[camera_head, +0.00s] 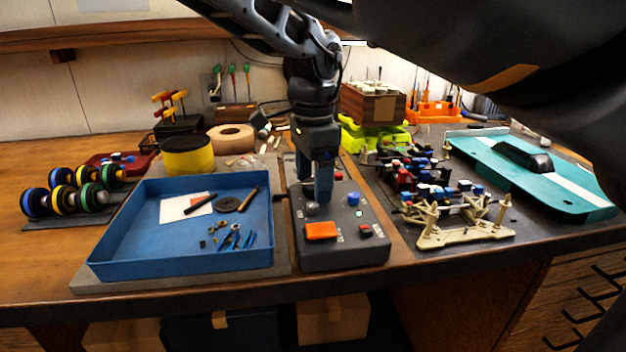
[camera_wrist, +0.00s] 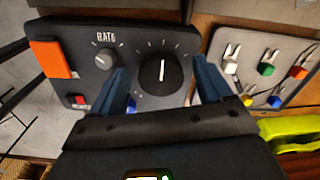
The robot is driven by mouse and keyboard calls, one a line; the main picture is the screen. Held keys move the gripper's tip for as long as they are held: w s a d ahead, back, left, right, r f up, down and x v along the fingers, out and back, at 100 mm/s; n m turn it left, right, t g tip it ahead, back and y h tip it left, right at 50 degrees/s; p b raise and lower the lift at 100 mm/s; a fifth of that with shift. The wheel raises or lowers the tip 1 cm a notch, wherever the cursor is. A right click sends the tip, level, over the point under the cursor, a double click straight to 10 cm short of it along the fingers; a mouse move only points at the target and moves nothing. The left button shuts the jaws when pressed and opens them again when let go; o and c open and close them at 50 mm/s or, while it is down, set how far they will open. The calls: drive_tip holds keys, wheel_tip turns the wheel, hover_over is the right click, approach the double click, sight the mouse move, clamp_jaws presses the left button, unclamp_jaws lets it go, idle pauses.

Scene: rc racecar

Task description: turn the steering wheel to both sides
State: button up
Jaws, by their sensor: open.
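A dark control box (camera_head: 340,250) stands in the middle of the bench. In the wrist view its large round black dial (camera_wrist: 152,84) has a white pointer line and tick marks around it. No ring-shaped steering wheel shows; this dial is the largest turning part on the box. My gripper (camera_wrist: 160,63) is open, with one blue finger on each side of the dial. I cannot tell whether the fingers touch it. In the head view my gripper (camera_head: 318,190) points down over the box and hides the dial. A smaller knob (camera_wrist: 104,59) marked BATT is beside it.
The box also has an orange switch (camera_head: 321,230), a red button (camera_head: 365,230) and a blue knob (camera_head: 353,198). A blue tray (camera_head: 130,262) with tools lies left. A chassis on beige stands (camera_head: 460,237) and a teal car body (camera_head: 570,195) lie right.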

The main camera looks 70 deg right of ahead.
drive_tip(key=shift+f, duration=0.1)
drive_tip(key=c, duration=1)
drive_tip(key=shift+c, duration=0.2)
drive_tip(key=shift+n, duration=0.3)
drive_tip(key=n+p, duration=0.4)
drive_tip(key=n, duration=0.1)
drive_tip(key=shift+s, duration=0.2)
drive_tip(key=shift+n+p, duration=1)
drive_tip(key=shift+n, duration=0.9)
